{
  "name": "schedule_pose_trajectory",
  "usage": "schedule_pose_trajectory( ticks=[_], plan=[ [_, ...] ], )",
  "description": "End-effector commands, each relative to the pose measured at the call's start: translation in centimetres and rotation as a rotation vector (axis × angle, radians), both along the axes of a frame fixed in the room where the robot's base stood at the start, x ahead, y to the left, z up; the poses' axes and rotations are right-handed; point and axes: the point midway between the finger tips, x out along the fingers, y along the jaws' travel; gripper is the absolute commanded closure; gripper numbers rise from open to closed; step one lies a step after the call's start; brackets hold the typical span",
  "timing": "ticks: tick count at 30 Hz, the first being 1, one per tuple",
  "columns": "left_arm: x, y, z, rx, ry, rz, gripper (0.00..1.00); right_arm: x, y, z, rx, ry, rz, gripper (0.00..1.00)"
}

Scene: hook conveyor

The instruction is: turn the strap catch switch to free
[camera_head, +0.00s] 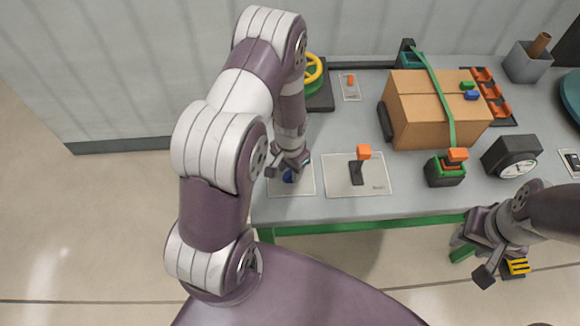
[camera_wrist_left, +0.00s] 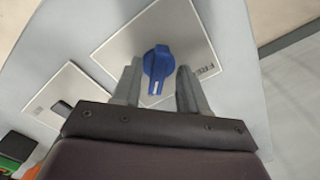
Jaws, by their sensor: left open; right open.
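The strap catch switch is a blue knob (camera_wrist_left: 157,66) on a pale plate (camera_wrist_left: 112,50) with "FREE" lettering at one edge, in the left wrist view. In the head view the knob (camera_head: 288,176) is mostly hidden by my left gripper (camera_head: 287,170). In the wrist view my left gripper (camera_wrist_left: 156,85) is open, with one finger on each side of the knob. I cannot tell whether the fingers touch it. A white mark on the knob points toward the gripper, not at the lettering. My right gripper (camera_head: 498,271) is open and empty in front of the table at the right.
Right of the switch stands an orange-tipped lever (camera_head: 363,153) on its own plate.

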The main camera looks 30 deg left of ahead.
Motion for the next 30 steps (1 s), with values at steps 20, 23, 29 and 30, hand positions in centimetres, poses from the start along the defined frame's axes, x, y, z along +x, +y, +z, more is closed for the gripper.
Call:
schedule_pose_trajectory(
  ticks=[20, 23, 29, 30],
  plan=[
    [0.04, 0.00, 0.07, 0.000, -0.001, 0.059, 1.00, 0.00, 0.00, -0.03, 0.000, 0.000, 0.000, 0.57],
    [0.08, 0.01, 0.09, 0.000, -0.001, 0.116, 1.00, -0.01, 0.00, -0.04, 0.000, 0.000, 0.000, 0.57],
    [0.13, 0.03, 0.12, 0.000, -0.002, 0.280, 1.00, 0.00, 0.00, -0.07, 0.000, 0.000, 0.000, 0.57],
    [0.13, 0.03, 0.12, 0.001, -0.001, 0.318, 1.00, 0.00, 0.00, -0.07, 0.000, 0.000, 0.000, 0.57]
  ],
)
